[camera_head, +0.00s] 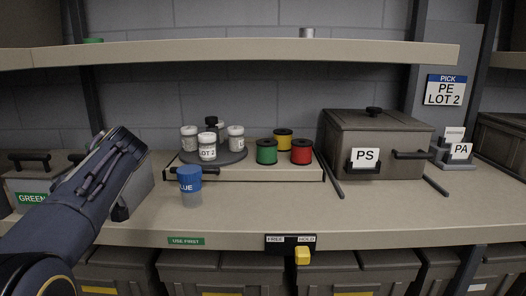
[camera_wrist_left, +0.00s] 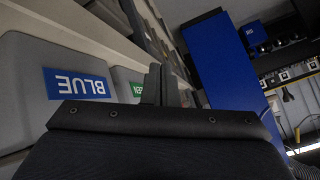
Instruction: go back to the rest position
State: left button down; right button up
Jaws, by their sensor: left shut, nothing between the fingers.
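My left arm comes in from the left in the head view, over the left end of the bench, with its wrist bent down. My left gripper (camera_wrist_left: 161,85) shows in the wrist view, its two fingers together and nothing between them. In that view a grey bin with a BLUE label (camera_wrist_left: 77,84) and one with a GREEN label (camera_wrist_left: 137,90) appear upside down beyond the gripper. In the head view a blue-lidded jar (camera_head: 189,180) stands on the bench to the right of my arm, apart from it. My right gripper is not in view.
A turntable (camera_head: 213,157) with several white jars and green, yellow and red spools stand on a low platform (camera_head: 280,173). A lidded PS box (camera_head: 376,137) is at the right. A shelf (camera_head: 250,50) runs above. The front bench has a FREE/HOLD slider (camera_head: 302,255).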

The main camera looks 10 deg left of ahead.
pick_arm(q)
jog(key=s+d+f+m+t+h, duration=0.1)
jog(key=s+d+f+m+h, duration=0.2)
jog(key=f, duration=0.4)
jog(key=s+d+f+m+t+h, duration=0.1)
jog(key=s+d+f+m+h, duration=0.15)
jog(key=f+h, duration=0.4)
jog(key=s+d+f+m+t+h, duration=0.2)
jog(key=s+d+f+m, duration=0.1)
jog(key=s+d, duration=0.55)
jog(key=s+d+f+m+t+h, duration=0.25)
jog(key=s+d, duration=0.35)
jog(key=d, duration=0.5)
notch_tip(320, 180, up, 16)
jog(key=p, duration=1.7)
jog(key=shift+d, duration=0.35)
